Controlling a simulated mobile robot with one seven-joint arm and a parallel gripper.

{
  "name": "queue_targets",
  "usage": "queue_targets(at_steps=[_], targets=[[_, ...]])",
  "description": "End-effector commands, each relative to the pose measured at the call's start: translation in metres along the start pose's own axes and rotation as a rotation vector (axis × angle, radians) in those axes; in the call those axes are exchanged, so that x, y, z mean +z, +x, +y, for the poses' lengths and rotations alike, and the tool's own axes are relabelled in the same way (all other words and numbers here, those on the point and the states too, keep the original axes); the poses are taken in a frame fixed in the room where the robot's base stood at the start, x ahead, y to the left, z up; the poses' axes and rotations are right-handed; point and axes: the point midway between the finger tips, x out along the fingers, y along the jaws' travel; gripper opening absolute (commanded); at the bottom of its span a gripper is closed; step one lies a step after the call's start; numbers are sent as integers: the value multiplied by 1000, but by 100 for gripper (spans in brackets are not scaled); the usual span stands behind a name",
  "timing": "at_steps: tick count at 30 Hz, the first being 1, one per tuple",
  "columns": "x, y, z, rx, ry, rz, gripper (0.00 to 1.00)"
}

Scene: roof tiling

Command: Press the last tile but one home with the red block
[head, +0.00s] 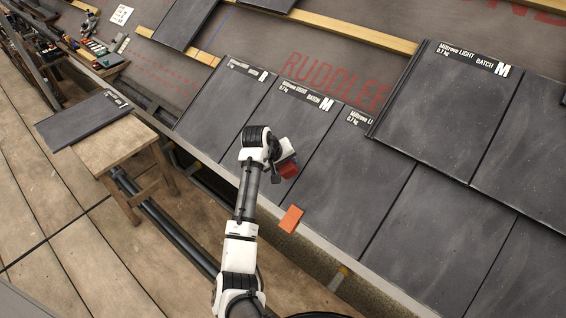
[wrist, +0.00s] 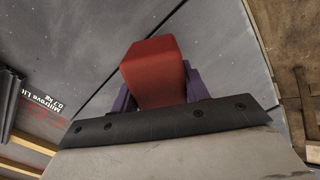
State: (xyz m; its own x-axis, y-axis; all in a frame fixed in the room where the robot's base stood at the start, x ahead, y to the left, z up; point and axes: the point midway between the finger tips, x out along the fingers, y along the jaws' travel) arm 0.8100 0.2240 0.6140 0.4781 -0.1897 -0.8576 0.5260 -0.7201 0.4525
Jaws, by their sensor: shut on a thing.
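My gripper (head: 277,157) is shut on the red block (head: 289,170). In the wrist view the red block (wrist: 153,72) sits between the purple fingers (wrist: 194,84) and sticks out beyond them. The block is over the lower part of the eaves row; I cannot tell whether it touches a tile. The row's leftmost dark grey tile (head: 217,105) lies beside a second tile (head: 281,121), which my arm partly hides. In the wrist view, the seam between two tiles passes behind the block.
An orange piece (head: 291,219) lies at the tiles' lower edge. Overlapping upper tiles (head: 446,115) are at right. A loose tile (head: 80,122) rests on a wooden stool (head: 117,147) at left. Wooden battens (head: 345,32) cross the grey underlay. Tools lie at the upper left.

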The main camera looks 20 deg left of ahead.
Motion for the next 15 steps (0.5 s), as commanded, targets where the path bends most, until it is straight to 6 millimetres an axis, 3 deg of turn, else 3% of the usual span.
queue_targets(at_steps=[15], targets=[[0, 27, 0, 1, 1, 0, 4]])
